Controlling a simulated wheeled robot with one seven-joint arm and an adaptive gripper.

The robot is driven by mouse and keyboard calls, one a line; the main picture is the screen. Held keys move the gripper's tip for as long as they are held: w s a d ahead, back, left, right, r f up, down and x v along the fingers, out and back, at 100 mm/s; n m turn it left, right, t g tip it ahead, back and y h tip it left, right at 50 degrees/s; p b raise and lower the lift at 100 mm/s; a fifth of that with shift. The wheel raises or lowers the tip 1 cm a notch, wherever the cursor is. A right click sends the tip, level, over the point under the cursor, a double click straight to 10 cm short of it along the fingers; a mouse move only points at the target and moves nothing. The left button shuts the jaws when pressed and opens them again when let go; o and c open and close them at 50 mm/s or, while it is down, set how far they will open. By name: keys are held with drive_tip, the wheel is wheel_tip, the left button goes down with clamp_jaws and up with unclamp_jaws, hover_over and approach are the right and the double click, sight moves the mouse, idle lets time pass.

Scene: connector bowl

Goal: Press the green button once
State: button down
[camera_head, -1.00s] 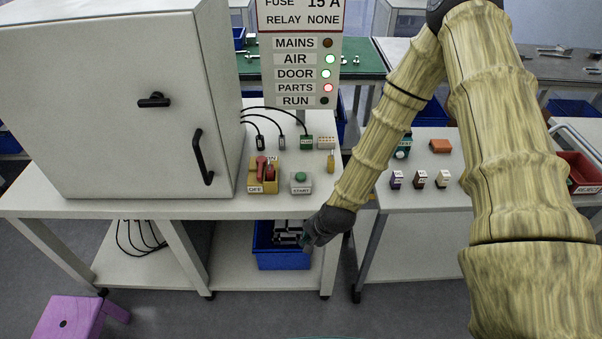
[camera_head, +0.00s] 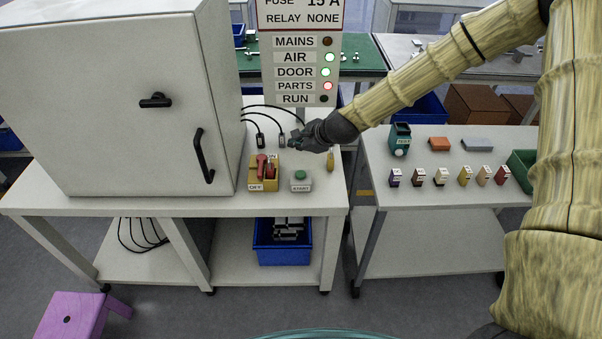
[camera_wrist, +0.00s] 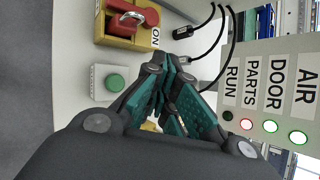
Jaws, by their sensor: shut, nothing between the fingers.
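The green button (camera_head: 300,175) sits on a small pale box labelled START on the table, right of the yellow switch box. It also shows in the wrist view (camera_wrist: 115,83), left of my fingers, uncovered. My gripper (camera_head: 296,143) is shut and empty. In the head view it appears above and behind the button, near the cable connectors. In the wrist view the teal fingers (camera_wrist: 166,75) point past the button toward the cables, apart from it. The button's cap looks raised, but its exact height is hard to tell.
A yellow box with a red switch (camera_head: 265,168) stands close left of the button. Cable connectors (camera_head: 282,141) lie behind. A sign with lamps (camera_head: 298,60) stands behind; a large white cabinet (camera_head: 110,110) is at left.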

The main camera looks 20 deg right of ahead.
sight(298, 174)
drive_tip(key=shift+f, duration=0.1)
drive_tip(key=shift+f+b, duration=3.1)
drive_tip(key=shift+f, duration=1.25)
drive_tip(key=shift+f, duration=0.1)
drive_tip(key=shift+f+b, duration=0.3)
drive_tip(key=shift+b, duration=0.05)
drive_tip(key=shift+f+b, duration=0.4)
drive_tip(key=shift+f, duration=0.1)
drive_tip(key=shift+r, duration=0.1)
drive_tip(key=shift+r+p, duration=0.6)
drive_tip(key=shift+r, duration=0.25)
drive_tip(key=shift+r, duration=0.1)
